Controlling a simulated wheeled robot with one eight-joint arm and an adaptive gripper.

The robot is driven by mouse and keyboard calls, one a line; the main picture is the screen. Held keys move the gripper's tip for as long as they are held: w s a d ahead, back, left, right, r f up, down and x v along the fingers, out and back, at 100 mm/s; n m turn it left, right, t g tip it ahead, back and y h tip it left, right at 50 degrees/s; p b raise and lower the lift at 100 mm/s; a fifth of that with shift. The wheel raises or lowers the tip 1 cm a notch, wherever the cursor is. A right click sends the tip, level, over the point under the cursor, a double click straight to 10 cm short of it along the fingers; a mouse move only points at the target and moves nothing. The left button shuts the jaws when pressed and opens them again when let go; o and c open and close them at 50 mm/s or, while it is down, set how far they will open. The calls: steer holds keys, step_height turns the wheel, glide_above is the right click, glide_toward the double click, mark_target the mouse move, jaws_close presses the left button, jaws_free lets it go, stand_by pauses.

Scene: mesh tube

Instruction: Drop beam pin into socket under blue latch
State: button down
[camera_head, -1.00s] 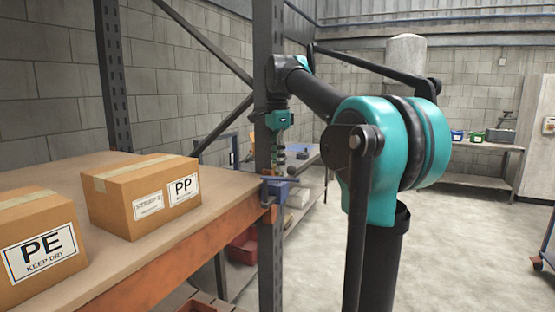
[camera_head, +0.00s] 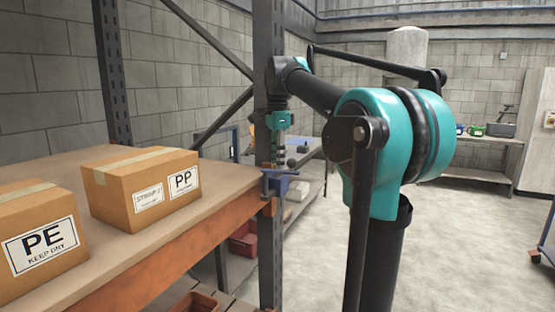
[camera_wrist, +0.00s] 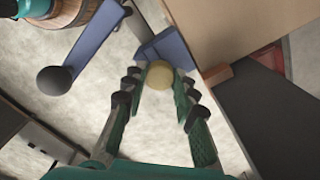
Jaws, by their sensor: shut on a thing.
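My gripper (camera_wrist: 159,84) is shut on the beam pin (camera_wrist: 159,75), whose pale yellow round end shows between the green-padded fingertips in the wrist view. The rest of the pin is hidden. Just beyond the fingertips is a blue bracket (camera_wrist: 168,48) at the shelf edge; the socket opening cannot be made out. The blue latch (camera_wrist: 88,42), a flat bar with a dark ball knob (camera_wrist: 54,80), swings out to the left of the pin. In the head view my gripper (camera_head: 281,155) hangs pointing down, close above the blue bracket (camera_head: 281,182), beside the rack upright.
The rack upright (camera_head: 270,60) stands right beside my gripper. Two cardboard boxes, marked PE (camera_head: 40,247) and PP (camera_head: 146,188), sit on the shelf (camera_head: 60,170) at left. A workbench (camera_head: 310,150) stands behind.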

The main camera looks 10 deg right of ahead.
steer(key=shift+f, duration=0.2)
steer(key=c, duration=1.1)
jaws_free()
steer(key=shift+r, duration=0.1)
step_height(320, 180, up, 12)
steer(key=shift+f, duration=0.1)
steer(key=shift+s, duration=0.1)
